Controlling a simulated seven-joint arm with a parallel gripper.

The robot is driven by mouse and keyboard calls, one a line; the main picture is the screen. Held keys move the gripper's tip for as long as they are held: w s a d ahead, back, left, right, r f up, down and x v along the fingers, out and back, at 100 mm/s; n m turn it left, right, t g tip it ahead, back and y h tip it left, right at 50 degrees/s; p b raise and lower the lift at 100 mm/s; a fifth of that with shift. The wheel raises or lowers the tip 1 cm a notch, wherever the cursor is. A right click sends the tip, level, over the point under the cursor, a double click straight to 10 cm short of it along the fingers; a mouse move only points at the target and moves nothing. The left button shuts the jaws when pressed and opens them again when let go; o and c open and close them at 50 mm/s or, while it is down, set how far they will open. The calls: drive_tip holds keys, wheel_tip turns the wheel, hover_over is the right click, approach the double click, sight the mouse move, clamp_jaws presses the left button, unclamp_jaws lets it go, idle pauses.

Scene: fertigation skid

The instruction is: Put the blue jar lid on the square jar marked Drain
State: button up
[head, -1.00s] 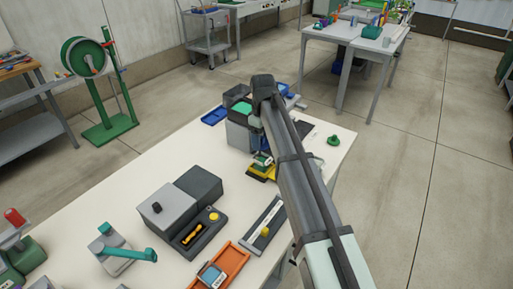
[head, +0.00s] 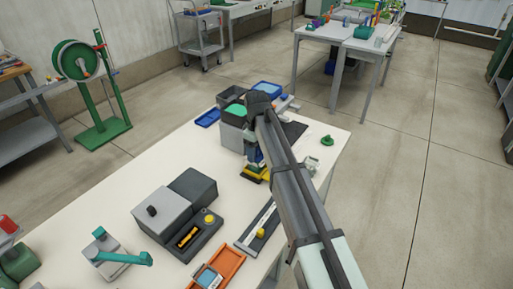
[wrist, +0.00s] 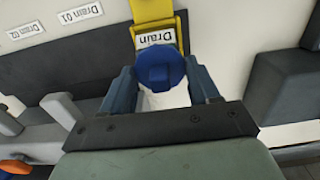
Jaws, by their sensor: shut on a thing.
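In the wrist view, my gripper (wrist: 161,84) has its two blue fingers closed on either side of the round blue jar lid (wrist: 160,66), and the lid is between them. In the head view my arm hides most of the lid and gripper, and part of the yellow piece (head: 254,174) shows low beside the arm.
A grey box with a green top (head: 233,124) stands left of my arm. A grey two-block unit (head: 165,215) and an orange tray (head: 228,264) sit nearer.

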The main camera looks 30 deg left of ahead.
drive_tip(key=o, duration=1.1)
drive_tip(key=shift+r, duration=0.1)
drive_tip(key=shift+r, duration=3.4)
